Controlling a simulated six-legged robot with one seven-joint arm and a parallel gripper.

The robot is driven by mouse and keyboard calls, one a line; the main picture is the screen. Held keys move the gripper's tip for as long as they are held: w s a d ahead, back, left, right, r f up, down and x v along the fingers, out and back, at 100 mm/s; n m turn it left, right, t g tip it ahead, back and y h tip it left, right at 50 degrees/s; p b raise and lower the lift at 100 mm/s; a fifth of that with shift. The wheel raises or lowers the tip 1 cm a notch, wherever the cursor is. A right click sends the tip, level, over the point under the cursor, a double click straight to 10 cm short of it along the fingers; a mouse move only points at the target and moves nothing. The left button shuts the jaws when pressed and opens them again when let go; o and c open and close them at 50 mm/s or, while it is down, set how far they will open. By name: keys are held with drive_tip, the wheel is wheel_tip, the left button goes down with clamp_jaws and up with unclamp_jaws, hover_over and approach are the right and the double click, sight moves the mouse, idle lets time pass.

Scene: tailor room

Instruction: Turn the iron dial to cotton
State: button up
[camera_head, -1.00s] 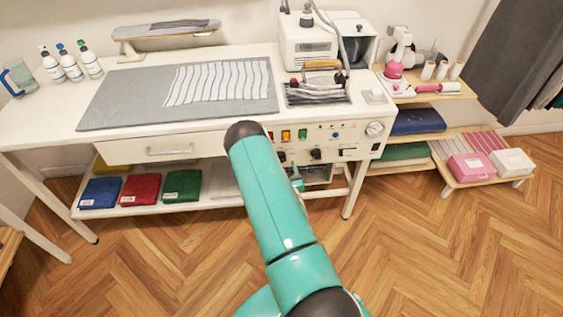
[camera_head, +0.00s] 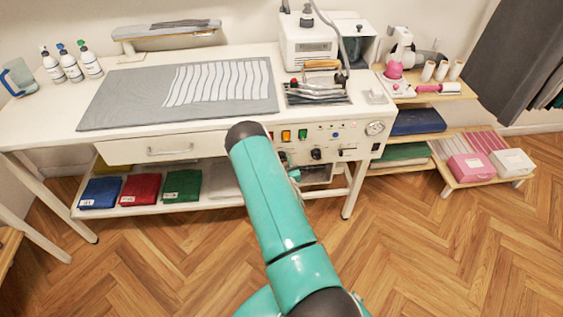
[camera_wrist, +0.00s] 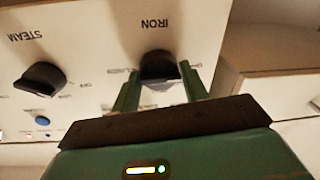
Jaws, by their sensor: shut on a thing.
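The dark iron dial (camera_wrist: 160,66) is on a pale panel in the wrist view, under an upside-down IRON label. My gripper (camera_wrist: 158,76) has its two green fingers on either side of the dial and is shut on it. The dial's lower part in the picture is partly hidden by the gripper, and the small setting marks are too blurred to read. The dark steam dial (camera_wrist: 40,78) is to the left, clear of the fingers. In the head view my arm covers part of the control panel (camera_head: 345,133), and most of my gripper is hidden.
A white table (camera_head: 40,125) carries a grey pressing mat (camera_head: 125,95) and a boiler (camera_head: 308,45). Folded cloths lie on the shelf below. A side shelf (camera_head: 450,90) stands to the right. The wooden floor in front is open.

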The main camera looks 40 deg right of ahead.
drive_tip(key=shift+s+d+m, duration=0.1)
drive_tip(key=shift+d+m, duration=0.05)
drive_tip(key=shift+m, duration=0.15)
drive_tip(key=m, duration=0.3)
drive_tip(key=shift+s+d, duration=0.1)
drive_tip(key=m, duration=0.4)
drive_tip(key=shift+f+h, duration=0.1)
drive_tip(key=shift+h, duration=0.3)
drive_tip(key=m, duration=1.1)
drive_tip(key=m+h, duration=0.1)
drive_tip(key=m, duration=0.2)
drive_tip(key=shift+f+m, duration=0.3)
drive_tip(key=shift+m, duration=0.1)
drive_tip(key=m, duration=0.4)
drive_tip(key=m+g, duration=0.1)
drive_tip(key=shift+a+m+h, duration=0.3)
drive_tip(key=shift+m, duration=0.1)
